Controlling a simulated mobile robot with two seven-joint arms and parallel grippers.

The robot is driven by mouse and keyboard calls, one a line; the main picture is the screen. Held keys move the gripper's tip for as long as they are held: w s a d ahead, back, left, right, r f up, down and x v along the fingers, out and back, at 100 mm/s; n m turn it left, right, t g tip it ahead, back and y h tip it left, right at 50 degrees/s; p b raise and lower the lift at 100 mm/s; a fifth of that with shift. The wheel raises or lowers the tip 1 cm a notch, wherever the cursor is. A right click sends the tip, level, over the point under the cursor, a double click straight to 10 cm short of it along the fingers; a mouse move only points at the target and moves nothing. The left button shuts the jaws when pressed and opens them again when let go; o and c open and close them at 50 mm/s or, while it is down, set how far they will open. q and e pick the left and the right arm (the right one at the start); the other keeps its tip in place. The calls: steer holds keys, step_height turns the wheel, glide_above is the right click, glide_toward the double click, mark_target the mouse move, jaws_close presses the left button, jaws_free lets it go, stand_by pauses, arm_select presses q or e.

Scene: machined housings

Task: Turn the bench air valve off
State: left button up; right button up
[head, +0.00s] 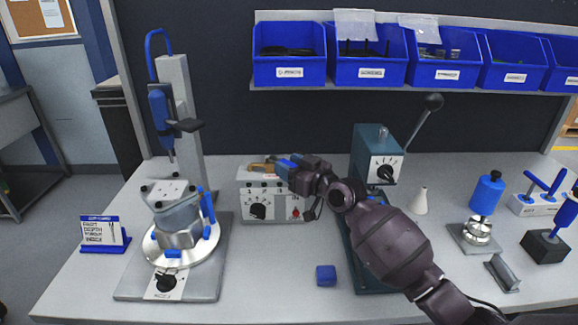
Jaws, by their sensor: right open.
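A light grey control box (248,190) stands at the middle back of the bench, with a black dial (258,211) and a small red part (296,213) on its front. A brass-coloured piece (260,167) shows at the box's top, right at my right gripper's tips. It may be the air valve's handle, but the gripper partly hides it. My right gripper (279,165) reaches in from the lower right, over the top of the box, with its jaws open. I cannot tell whether it touches the brass piece. My left gripper is not in view.
A screwdriver stand (175,100) and a round fixture holding a machined housing (178,215) are at the left. A teal press (376,150) with a lever stands right of the box, partly behind my arm. A blue cube (326,275) lies in front. Blue bins (289,72) line the shelf above.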

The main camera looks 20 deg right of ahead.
steer(key=shift+w, duration=0.15)
jaws_close()
steer(key=shift+r, duration=0.1)
stand_by(0.3)
